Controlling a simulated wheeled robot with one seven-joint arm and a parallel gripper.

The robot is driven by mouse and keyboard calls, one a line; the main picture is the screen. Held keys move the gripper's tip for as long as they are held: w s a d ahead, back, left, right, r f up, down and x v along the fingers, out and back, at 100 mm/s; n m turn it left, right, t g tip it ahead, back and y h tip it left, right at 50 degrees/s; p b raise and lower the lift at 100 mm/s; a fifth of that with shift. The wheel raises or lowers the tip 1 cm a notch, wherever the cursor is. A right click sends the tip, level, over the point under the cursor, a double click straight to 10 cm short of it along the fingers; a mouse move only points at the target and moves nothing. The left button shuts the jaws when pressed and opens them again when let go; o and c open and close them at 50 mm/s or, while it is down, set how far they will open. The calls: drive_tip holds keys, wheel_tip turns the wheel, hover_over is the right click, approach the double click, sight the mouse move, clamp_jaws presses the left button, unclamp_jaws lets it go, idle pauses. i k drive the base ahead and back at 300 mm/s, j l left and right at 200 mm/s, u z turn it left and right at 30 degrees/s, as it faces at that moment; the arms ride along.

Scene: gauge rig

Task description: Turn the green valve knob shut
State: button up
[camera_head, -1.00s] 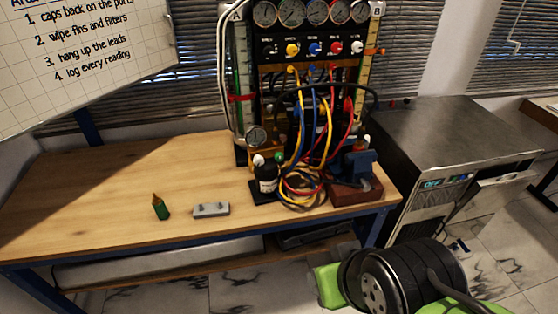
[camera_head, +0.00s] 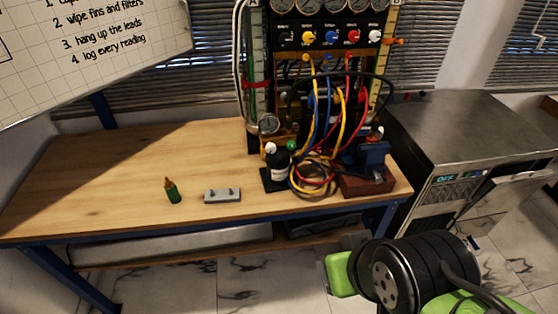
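The green valve knob (camera_head: 291,145) is a small round green knob low on the gauge rig. It sits just right of a white knob or cap (camera_head: 270,148) and above a dark bottle-like body with a pale label (camera_head: 278,172). I cannot tell from its shape how far it is turned. My arm shows at the lower right in green and black, well in front of the bench and apart from the knob. My gripper itself is not in view.
The gauge rig (camera_head: 324,38) stands at the back of the wooden bench (camera_head: 100,190). Coloured hoses (camera_head: 340,125) loop down right of the knob. A blue vise (camera_head: 372,155) stands right of them. A green bottle (camera_head: 172,190) and grey block (camera_head: 222,195) lie left, with clear bench around them.

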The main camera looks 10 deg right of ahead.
sight(291, 145)
drive_tip(key=j+u, duration=0.3)
drive_tip(key=i+j+u, duration=0.15)
drive_tip(key=j+u, duration=0.15)
drive_tip(key=i+j+u, duration=0.1)
drive_tip(key=j+u, duration=0.25)
